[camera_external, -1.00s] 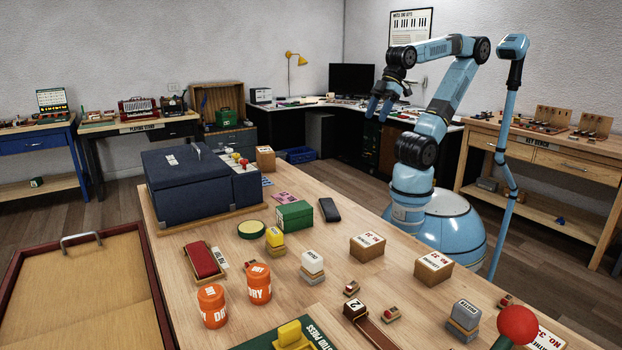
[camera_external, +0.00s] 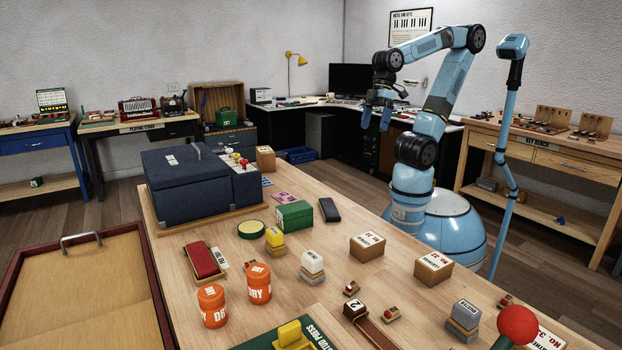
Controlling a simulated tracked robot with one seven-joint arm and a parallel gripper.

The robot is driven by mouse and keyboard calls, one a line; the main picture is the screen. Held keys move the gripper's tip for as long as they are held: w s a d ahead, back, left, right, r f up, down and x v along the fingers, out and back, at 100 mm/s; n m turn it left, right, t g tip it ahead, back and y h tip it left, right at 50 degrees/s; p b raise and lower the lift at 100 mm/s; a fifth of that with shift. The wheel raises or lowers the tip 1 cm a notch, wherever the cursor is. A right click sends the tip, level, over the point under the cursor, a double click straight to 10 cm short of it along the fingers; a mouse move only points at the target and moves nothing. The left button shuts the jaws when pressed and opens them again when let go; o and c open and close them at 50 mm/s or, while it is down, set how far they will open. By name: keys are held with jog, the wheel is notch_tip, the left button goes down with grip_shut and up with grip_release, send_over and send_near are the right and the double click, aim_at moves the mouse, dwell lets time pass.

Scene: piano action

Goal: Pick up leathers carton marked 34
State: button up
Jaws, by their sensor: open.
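Two small tan cartons with white labels stand side by side on the wooden bench, a left carton (camera_external: 367,248) and a right carton (camera_external: 433,269). Their labels carry a number in the thirties, but the last digit is too small to read surely. A third white label (camera_external: 546,338) with "NO. 3" shows at the lower right, cut by the frame and partly behind a red ball. I cannot tell which one is 34. My gripper (camera_external: 376,117) is open and empty, fingers pointing down, high beyond the far edge of the bench and apart from the cartons.
The bench (camera_external: 335,272) also holds orange tins (camera_external: 260,283), a green box (camera_external: 294,215), a dark blue case (camera_external: 187,185), stamps and a black phone-like slab (camera_external: 329,210). A red ball (camera_external: 517,323) rises at the front right. Bare wood surrounds the two cartons.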

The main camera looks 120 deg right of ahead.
jog(key=w+a+f+m+g+y, duration=0.45)
jog(key=w+f+m+y, duration=0.3)
jog(key=w+f, duration=0.35)
jog(key=m+y, duration=0.5)
jog(key=m, duration=0.4)
send_near(361, 235)
jog(key=shift+t, duration=0.45)
jog(key=x, duration=0.4)
jog(key=shift+s+a, duration=0.15)
jog(key=shift+s, duration=0.25)
jog(key=shift+f+x, duration=0.15)
jog(key=shift+x, duration=1.2)
jog(key=shift+f+x, duration=0.15)
jog(key=shift+x, duration=1.25)
jog(key=c, duration=0.7)
jog(key=shift+r, duration=0.1)
